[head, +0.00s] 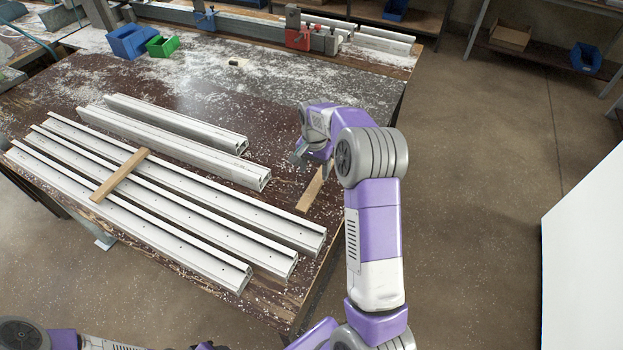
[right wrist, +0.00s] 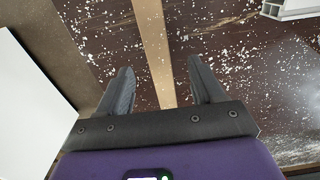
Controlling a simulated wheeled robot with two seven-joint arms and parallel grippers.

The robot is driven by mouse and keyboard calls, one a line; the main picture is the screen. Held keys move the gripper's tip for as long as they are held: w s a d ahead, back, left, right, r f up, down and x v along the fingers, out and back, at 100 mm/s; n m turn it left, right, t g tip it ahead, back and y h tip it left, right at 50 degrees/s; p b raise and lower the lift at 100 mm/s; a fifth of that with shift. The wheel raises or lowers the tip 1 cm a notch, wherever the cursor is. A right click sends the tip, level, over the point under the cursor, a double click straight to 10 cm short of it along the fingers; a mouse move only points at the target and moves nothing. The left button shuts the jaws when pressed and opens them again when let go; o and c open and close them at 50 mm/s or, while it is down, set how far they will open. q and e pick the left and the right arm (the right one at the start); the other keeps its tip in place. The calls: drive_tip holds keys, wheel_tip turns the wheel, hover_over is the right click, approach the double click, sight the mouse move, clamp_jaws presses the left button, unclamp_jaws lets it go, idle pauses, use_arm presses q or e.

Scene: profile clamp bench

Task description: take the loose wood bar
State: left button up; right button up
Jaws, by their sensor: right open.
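The loose wood bar (head: 312,192) lies flat on the dark bench near its right edge, just beyond the ends of the white profiles. In the right wrist view the wood bar (right wrist: 153,42) runs lengthwise between the two fingers. My right gripper (head: 311,161) is open and above the bar, its fingers (right wrist: 160,68) on either side of it in that view. The bar's far end is hidden behind the gripper in the head view. I cannot tell how high the fingers are above the bench. My left gripper is out of view.
A second wood bar (head: 120,175) lies across several long white profiles (head: 190,205). Two thicker white profiles (head: 180,138) lie behind them. Blue (head: 127,41) and green (head: 162,46) bins and a red clamp (head: 298,38) stand at the back. White chips litter the bench.

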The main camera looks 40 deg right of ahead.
sight(316, 184)
drive_tip(key=shift+s+f, duration=0.15)
drive_tip(key=shift+f, duration=0.35)
drive_tip(key=f, duration=0.2)
drive_tip(key=f+b, duration=0.1)
drive_tip(key=f, duration=0.2)
drive_tip(key=shift+d, duration=0.2)
drive_tip(key=shift+r, duration=0.1)
drive_tip(key=c, duration=1.2)
